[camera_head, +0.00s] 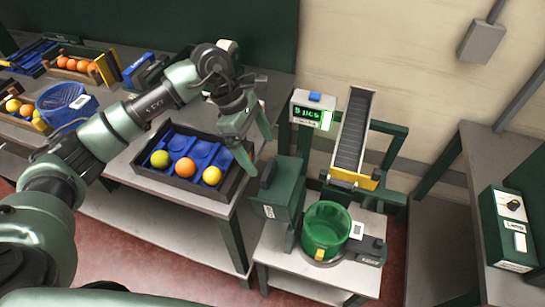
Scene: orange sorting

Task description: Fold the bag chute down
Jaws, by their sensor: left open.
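A ribbed dark chute (352,138) with light side walls stands steeply tilted in a green frame (394,148); it looks like the bag chute. A yellow and dark lip (352,181) is at its lower end, above and behind a green see-through bucket (324,222). My left gripper (257,150) comes in from the left and is open and empty. It points down over the right end of the fruit tray, left of the chute and apart from it. My right gripper is not in view.
A dark tray (146,180) with blue cups holds several fruits on the left bench. A green control box (510,231) is on the right table.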

